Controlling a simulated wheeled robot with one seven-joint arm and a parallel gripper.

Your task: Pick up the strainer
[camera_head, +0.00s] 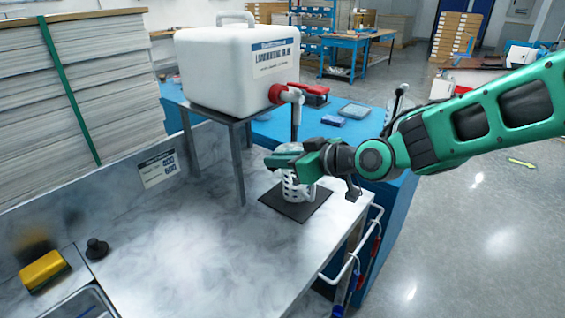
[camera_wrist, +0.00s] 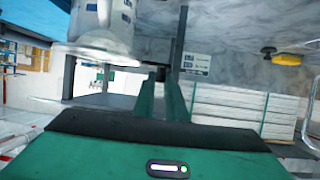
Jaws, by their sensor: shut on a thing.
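The strainer (camera_head: 294,188) is a white cylinder with slots in its side, upright over a dark square mat (camera_head: 311,209) on the marble counter. I cannot tell whether its base touches the mat. My gripper (camera_head: 284,160) is at its top and shut on it, hiding its upper part. In the wrist view a white slotted body, which looks like the strainer (camera_wrist: 105,30), fills the upper left, beyond my green fingers (camera_wrist: 164,98). The exact contact is hidden there.
A white tank (camera_head: 225,75) with a red and white tap (camera_head: 284,94) stands on a grey-legged stand just behind my gripper. A black knob (camera_head: 97,248) and a yellow object (camera_head: 43,271) are at the left. The counter's middle is clear.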

